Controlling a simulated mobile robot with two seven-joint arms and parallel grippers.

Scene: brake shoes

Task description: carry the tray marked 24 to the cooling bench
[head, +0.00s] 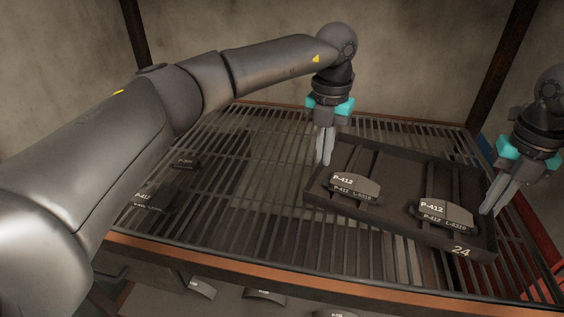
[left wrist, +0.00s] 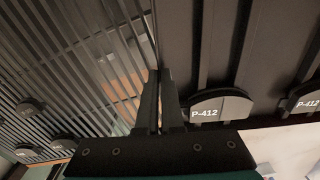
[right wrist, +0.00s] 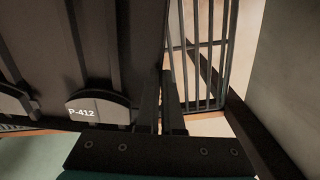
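The dark tray marked 24 (head: 462,251) is over the right part of the slatted rack; I cannot tell whether it touches the slats. Two brake shoes labelled P-412 lie in it, one at left (head: 352,187) and one at right (head: 443,213). My left gripper (head: 325,162) points down at the tray's left wall, its fingers close together around it. My right gripper (head: 491,212) is likewise at the right wall, fingers close together. The left wrist view shows a shoe (left wrist: 222,106) beside the fingers (left wrist: 160,105). The right wrist view shows a shoe (right wrist: 100,108) left of the fingers (right wrist: 161,108).
The rack (head: 215,205) has a brown front rail (head: 250,264). More labelled shoes (head: 145,200) show at its left, seemingly below the slats. Others (head: 263,297) show beneath the front rail. Dark posts (head: 513,50) stand at the back corners. A red beam (head: 540,245) is at the right.

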